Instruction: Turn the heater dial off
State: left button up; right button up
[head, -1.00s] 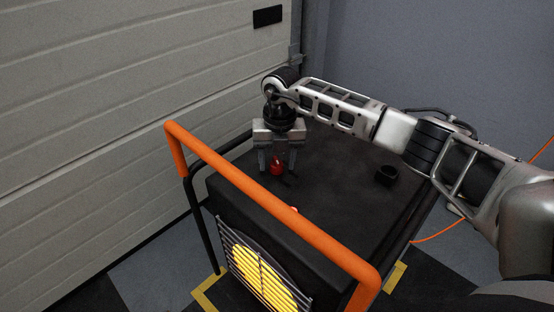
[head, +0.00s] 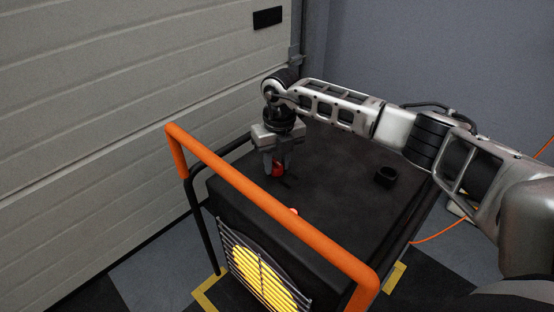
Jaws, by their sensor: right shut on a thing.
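The heater (head: 335,200) is a black box with an orange tube handle (head: 270,205) along its near edge. Its front grille (head: 262,281) glows yellow. A red dial (head: 277,170) stands on the heater's top, towards the left. My right gripper (head: 278,168) points down over the dial and is shut on it, with the fingers on either side. The fingers hide part of the dial. My left gripper is not in view.
A small black round part (head: 386,176) sits on the heater top at the right. A small red-orange spot (head: 294,211) shows just behind the handle. A ribbed pale door (head: 120,110) stands close on the left. An orange cable (head: 440,235) runs at the right.

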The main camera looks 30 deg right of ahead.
jog(key=n, duration=0.5)
jog(key=shift+n, duration=0.3)
jog(key=n, duration=0.5)
jog(key=shift+n, duration=0.3)
jog(key=n, duration=0.4)
jog(key=shift+w+g+b, duration=0.1)
jog(key=shift+g+b, duration=0.2)
jog(key=shift+b, duration=0.05)
jog(key=n, duration=0.3)
jog(key=shift+n+h, duration=0.3)
jog(key=shift+n, duration=0.1)
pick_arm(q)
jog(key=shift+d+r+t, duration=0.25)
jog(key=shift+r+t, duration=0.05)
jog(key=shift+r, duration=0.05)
pick_arm(e)
jog(key=shift+n, duration=0.5)
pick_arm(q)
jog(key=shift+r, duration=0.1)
pick_arm(e)
jog(key=o, duration=1)
